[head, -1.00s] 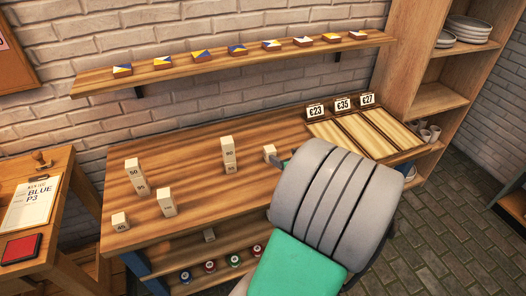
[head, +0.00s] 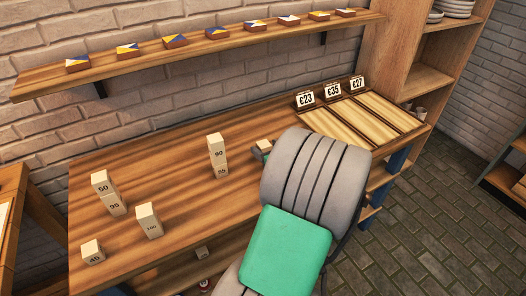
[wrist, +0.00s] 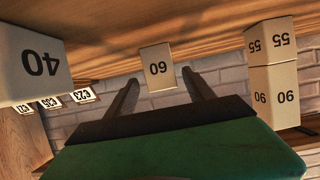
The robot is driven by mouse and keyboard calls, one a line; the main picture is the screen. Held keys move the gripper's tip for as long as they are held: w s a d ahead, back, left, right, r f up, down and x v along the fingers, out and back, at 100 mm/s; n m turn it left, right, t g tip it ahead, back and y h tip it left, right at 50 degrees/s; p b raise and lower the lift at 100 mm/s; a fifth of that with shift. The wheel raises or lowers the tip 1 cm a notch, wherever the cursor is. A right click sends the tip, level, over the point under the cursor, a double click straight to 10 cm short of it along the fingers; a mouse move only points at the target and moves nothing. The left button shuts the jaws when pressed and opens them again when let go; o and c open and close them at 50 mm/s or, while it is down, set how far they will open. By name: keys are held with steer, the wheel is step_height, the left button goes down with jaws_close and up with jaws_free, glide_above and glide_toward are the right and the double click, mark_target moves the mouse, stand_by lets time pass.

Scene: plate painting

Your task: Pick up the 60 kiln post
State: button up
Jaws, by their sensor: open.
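The 60 kiln post (wrist: 157,67) is a pale wooden block, shown upside down in the wrist view. It stands on the table, centred ahead of my gripper (wrist: 162,80). My gripper is open, with one dark finger to each side of the post's line and a gap on both sides. In the head view my arm hides most of the gripper. A pale block top (head: 264,145) shows beside it there, its number not readable.
The 40 post (wrist: 35,65) stands close on one side in the wrist view. On the other side the 90 post (head: 218,153) stands on the 55 post (head: 221,171). Several posts are at the table's left. Price cards (head: 333,92) and wooden trays (head: 375,112) are at right.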

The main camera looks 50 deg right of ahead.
mark_target(260, 143)
steer(key=x, duration=0.4)
steer(key=shift+w+r, duration=0.1)
steer(key=shift+w, duration=0.35)
jaws_close()
